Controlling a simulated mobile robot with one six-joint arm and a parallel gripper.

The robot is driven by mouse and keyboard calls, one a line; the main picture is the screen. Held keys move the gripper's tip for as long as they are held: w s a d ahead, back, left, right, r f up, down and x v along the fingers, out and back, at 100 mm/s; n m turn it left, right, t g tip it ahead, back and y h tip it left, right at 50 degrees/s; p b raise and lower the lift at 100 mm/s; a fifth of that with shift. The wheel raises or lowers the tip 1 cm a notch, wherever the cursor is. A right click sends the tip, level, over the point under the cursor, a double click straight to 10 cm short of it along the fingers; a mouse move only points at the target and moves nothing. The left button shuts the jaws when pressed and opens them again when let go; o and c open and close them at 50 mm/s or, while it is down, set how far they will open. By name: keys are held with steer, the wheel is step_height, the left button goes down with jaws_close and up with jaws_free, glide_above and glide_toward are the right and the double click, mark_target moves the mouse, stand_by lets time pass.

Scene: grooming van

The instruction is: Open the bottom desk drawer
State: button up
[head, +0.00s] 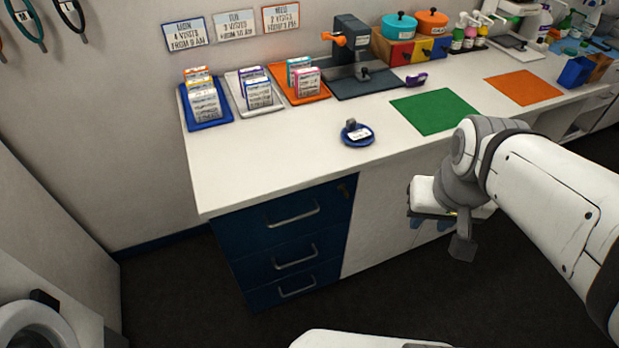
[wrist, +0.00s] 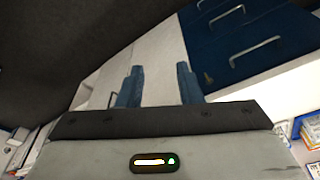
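The desk drawer unit stands at the left end of the white desk, with three dark blue fronts and silver bar handles. The bottom drawer (head: 268,298) is shut, and its handle (head: 297,288) is clear in the head view. The middle drawer (head: 262,268) and top drawer (head: 255,228) above it are shut too. In the wrist view the drawer fronts (wrist: 230,37) show at the upper right, turned over. My gripper (wrist: 159,87) is open and empty, its blue fingers apart. In the head view my gripper (head: 429,222) is right of the drawers, in front of the white desk panel.
A small brass-coloured key or lock (head: 343,190) is on the top drawer front. The white desktop (head: 300,130) holds card trays, a blue dish (head: 357,134) and a green mat (head: 435,111). Dark floor (head: 180,285) is open before the drawers. A white rounded machine (head: 40,325) is at lower left.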

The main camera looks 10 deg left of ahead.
mark_target(299, 291)
steer(key=shift+d, duration=0.1)
steer(key=w+a+f+m+g+y+b, duration=0.35)
steer(key=a+f+m+b, duration=0.2)
steer(key=f, duration=0.65)
steer(key=w+a+f+m+g+y+b, duration=0.2)
steer(key=a+f+m+y+b, duration=0.4)
steer(key=f, duration=0.6)
steer(key=w+a+f+m+g+y+b, duration=0.25)
steer(key=a+f+m+b, duration=0.4)
steer(key=f, duration=0.65)
steer(key=w+a+f+m+t+y+b, duration=0.15)
steer(key=f+m+t+b, duration=0.45)
steer(key=f+m, duration=0.9)
steer(key=w+a+f+m+t+y+b, duration=0.1)
steer(key=w+f+m+t+y+b, duration=0.45)
steer(key=f, duration=1.65)
steer(key=a+h+b, duration=0.1)
steer(key=a, duration=0.1)
steer(key=a+m+g+h+b, duration=0.1)
steer(key=a+b, duration=0.1)
steer(key=s+a+m+g+h+b, duration=0.1)
steer(key=a+b, duration=0.1)
steer(key=shift+s+a+f, duration=0.1)
steer(key=shift+f, duration=0.25)
jaws_close()
